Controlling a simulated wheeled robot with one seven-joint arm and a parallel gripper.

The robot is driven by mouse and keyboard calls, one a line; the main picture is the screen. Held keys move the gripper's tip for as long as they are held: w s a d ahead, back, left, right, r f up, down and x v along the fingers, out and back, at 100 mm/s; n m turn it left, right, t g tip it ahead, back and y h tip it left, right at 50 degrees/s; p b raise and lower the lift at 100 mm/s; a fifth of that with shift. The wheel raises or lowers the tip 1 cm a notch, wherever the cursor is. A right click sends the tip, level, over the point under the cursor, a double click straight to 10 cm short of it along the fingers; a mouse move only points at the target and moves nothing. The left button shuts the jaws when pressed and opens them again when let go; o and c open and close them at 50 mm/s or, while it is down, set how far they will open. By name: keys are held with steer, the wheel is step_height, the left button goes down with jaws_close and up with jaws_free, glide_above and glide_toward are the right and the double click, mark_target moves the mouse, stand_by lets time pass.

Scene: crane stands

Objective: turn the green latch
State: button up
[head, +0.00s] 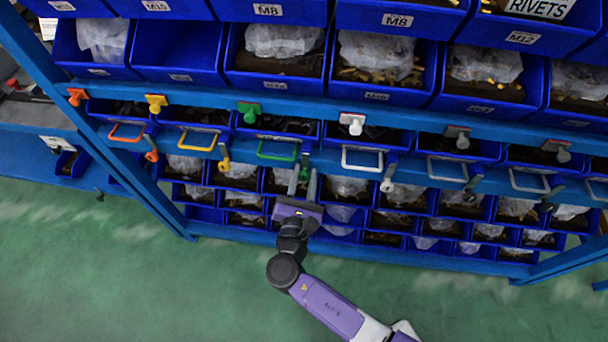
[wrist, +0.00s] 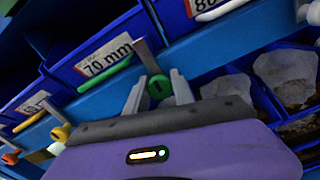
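The green latch (wrist: 159,87) shows in the wrist view as a round green knob with a grey lever running up from it. In the head view the green latch (head: 305,168) is on the blue shelf front, partly hidden by my fingers. My gripper (head: 303,184) is in front of it with its two grey fingers pointing at the shelf. In the wrist view my gripper (wrist: 158,86) is open, with one finger on each side of the green knob. Small gaps seem to show beside the knob; whether either finger touches it I cannot tell.
A green bar handle (head: 277,153) is up and left of the latch, and a green fitting (head: 249,112) is above. Yellow (head: 224,158), orange (head: 152,150) and white (head: 388,178) latches flank it. Blue bins fill the rack. The green floor (head: 150,280) is clear.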

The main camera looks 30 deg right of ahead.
jaws_close()
steer(key=m+b, duration=0.1)
steer(key=b, duration=0.1)
steer(key=m+b, duration=0.1)
steer(key=m, duration=0.1)
steer(key=shift+f+m+b, duration=0.25)
steer(key=shift+m+b, duration=0.05)
steer(key=shift+b, duration=0.05)
steer(key=m+b, duration=0.5)
steer(key=shift+s+f+m, duration=0.1)
steer(key=shift+m, duration=0.2)
steer(key=m+b, duration=0.5)
steer(key=b, duration=0.1)
steer(key=shift+m+b, duration=1.65)
steer(key=shift+m, duration=0.15)
